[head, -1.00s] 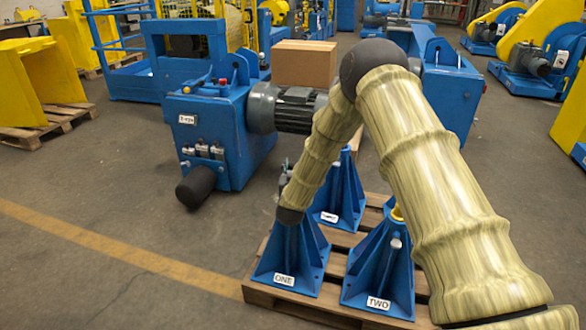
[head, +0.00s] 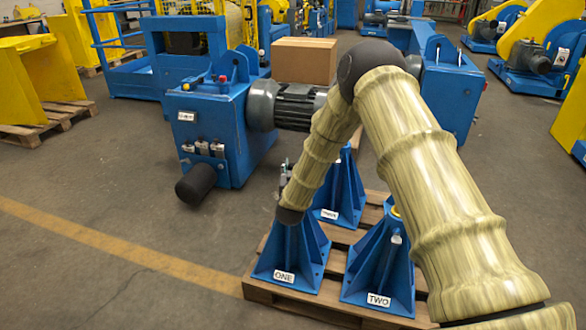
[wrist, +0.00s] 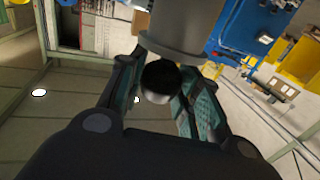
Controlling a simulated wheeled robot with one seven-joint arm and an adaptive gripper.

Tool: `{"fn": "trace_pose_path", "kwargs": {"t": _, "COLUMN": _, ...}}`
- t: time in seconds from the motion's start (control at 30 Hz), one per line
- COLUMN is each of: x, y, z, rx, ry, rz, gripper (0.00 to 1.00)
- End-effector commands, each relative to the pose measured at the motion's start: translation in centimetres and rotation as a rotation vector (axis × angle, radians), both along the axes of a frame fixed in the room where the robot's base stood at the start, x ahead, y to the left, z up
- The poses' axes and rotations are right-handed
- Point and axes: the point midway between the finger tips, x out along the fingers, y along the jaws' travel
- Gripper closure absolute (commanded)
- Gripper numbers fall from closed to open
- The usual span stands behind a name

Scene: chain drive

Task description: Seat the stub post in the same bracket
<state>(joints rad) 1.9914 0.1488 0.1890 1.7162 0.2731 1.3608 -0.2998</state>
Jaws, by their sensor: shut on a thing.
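My gripper (wrist: 160,72) is shut on a short round piece with a dark end and a pale grey side, seemingly the stub post (wrist: 158,88), seen nearly end-on between the two fingers in the wrist view. In the head view only a small part of my gripper (head: 283,180) shows past my arm, above the blue stand labelled ONE (head: 288,258). Stand TWO (head: 380,265) is to its right, with a yellow ring and a grey pin near its top. A third blue stand (head: 340,190) is behind them. My arm hides the top of stand ONE. I cannot tell which bracket is meant.
The stands are on a wooden pallet (head: 258,292). A blue machine (head: 225,140) with a grey motor (head: 296,106) stands behind, a cardboard box (head: 304,60) beyond it. A large grey cylinder (wrist: 182,28) is close in the wrist view. The floor left of the pallet is clear.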

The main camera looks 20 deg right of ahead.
Motion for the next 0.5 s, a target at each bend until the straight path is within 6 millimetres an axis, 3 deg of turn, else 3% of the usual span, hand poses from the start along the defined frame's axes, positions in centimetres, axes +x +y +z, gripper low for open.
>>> {"fn": "trace_pose_path", "kwargs": {"t": 0.5, "x": 0.12, "y": 0.01, "z": -0.53, "rx": -0.001, "ry": -0.005, "rz": 0.000, "gripper": 1.00}}
